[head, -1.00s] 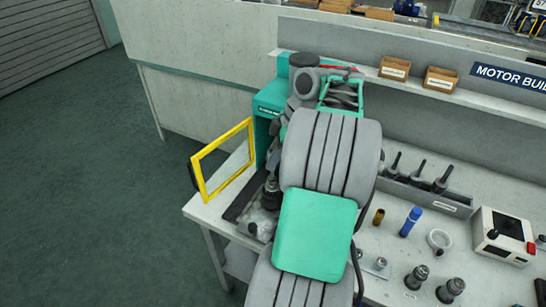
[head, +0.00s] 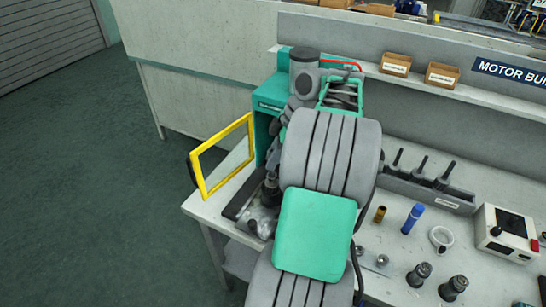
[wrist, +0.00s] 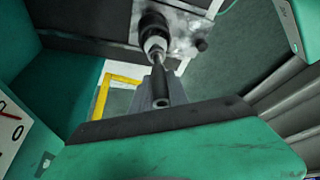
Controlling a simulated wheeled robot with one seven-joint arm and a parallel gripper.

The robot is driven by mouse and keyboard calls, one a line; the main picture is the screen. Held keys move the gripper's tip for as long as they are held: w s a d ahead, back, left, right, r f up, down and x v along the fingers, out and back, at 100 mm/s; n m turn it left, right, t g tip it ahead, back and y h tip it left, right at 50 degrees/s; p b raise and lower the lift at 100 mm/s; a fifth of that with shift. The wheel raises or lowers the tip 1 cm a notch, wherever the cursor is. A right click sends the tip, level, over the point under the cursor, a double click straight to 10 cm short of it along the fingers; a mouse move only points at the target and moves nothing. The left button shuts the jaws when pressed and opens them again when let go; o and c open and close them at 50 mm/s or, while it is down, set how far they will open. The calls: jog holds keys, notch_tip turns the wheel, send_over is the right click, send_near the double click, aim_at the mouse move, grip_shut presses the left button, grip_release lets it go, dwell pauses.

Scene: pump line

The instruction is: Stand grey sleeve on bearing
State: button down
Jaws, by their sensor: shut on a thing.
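My gripper (wrist: 158,72) is seen from behind in the wrist view, with its grey fingers reaching toward a metal fixture. It is shut on the grey sleeve, which is largely hidden by the fingers. Straight beyond the fingertips is a dark round part with a pale ring (wrist: 155,43), probably the bearing; I cannot tell whether the sleeve touches it. In the head view my arm covers most of the gripper. A dark upright part (head: 271,190) shows on the fixture left of my arm.
A yellow guard frame (head: 222,157) stands open on the left of the green machine (head: 268,104). On the bench to the right are a brown sleeve (head: 380,214), a blue cylinder (head: 412,219), a white ring (head: 440,238) and a control box (head: 505,234).

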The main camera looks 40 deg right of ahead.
aim_at(269, 155)
jog(key=shift+f+b, duration=1.25)
jog(key=shift+f, duration=0.2)
jog(key=c, duration=1.2)
grip_release()
jog(key=shift+o, duration=0.5)
jog(key=shift+o, duration=0.8)
jog(key=shift+r, duration=0.1)
notch_tip(269, 155, up, 6)
jog(key=p, duration=0.6)
